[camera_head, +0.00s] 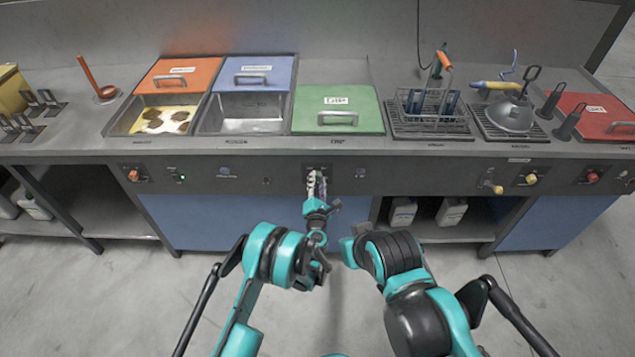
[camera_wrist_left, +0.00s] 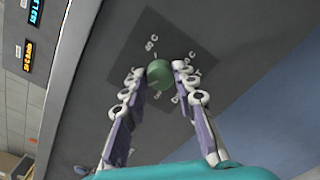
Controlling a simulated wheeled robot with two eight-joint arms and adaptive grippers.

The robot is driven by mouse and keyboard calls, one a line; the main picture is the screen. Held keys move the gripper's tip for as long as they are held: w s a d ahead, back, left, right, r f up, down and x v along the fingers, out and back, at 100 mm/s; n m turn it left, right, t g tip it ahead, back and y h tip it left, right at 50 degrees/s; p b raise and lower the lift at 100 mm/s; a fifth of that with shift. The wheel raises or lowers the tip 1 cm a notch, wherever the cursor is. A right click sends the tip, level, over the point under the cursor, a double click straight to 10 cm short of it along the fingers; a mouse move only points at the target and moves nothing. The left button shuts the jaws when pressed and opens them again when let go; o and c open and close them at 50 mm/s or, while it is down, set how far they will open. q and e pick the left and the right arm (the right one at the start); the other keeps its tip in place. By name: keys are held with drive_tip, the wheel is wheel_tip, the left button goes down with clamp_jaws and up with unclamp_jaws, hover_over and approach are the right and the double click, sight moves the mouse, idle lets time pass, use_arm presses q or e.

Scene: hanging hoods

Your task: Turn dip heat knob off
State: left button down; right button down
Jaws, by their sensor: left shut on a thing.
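The dip heat knob is a round green knob (camera_wrist_left: 159,74) on a dark square plate with printed marks, in the left wrist view. My left gripper (camera_head: 317,180) reaches up to the counter's front panel below the green DIP lid (camera_head: 338,105). Its two fingers are shut on the knob from opposite sides, as the left wrist view shows. In the head view the gripper covers the knob. The knob's exact setting is hard to read.
The front panel (camera_head: 250,177) has other knobs, including a red one (camera_head: 133,175) at left and yellow ones (camera_head: 531,179) at right. Jugs (camera_head: 451,211) stand below.

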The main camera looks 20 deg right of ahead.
sight(317, 154)
use_arm(q)
drive_tip(key=n, duration=0.6)
drive_tip(key=shift+a, duration=0.1)
drive_tip(key=n, duration=0.5)
drive_tip(key=shift+n, duration=0.4)
drive_tip(key=c, duration=1.2)
unclamp_jaws()
wheel_tip(317, 154, up, 10)
drive_tip(key=shift+r, duration=0.1)
